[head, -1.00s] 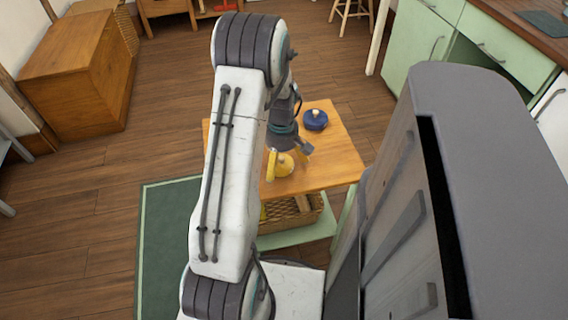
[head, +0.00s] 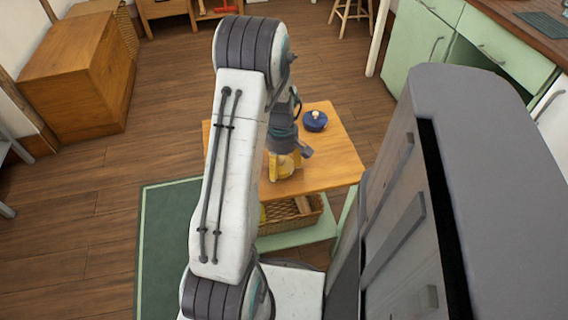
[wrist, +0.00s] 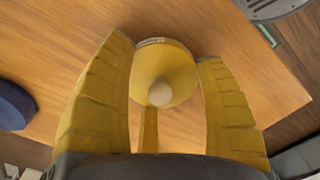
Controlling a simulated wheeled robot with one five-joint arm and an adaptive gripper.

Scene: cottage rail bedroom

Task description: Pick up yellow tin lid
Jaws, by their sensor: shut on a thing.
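The yellow tin lid (wrist: 180,70) is round with a pale knob in its middle. In the wrist view it lies between the two yellow fingers of my gripper (wrist: 165,52), which is shut on it. In the head view my gripper (head: 285,165) points down over the small wooden table (head: 335,165), and its fingers and wrist partly cover the lid. The lid appears at tabletop level; I cannot tell whether it touches the wood.
A blue round lidded thing (head: 315,122) with a pale knob stands on the table behind my gripper. A wicker basket (head: 285,217) sits on the shelf below. A wooden chest (head: 75,80) stands far left. Green cabinets (head: 425,45) are at the right. The table's right side is clear.

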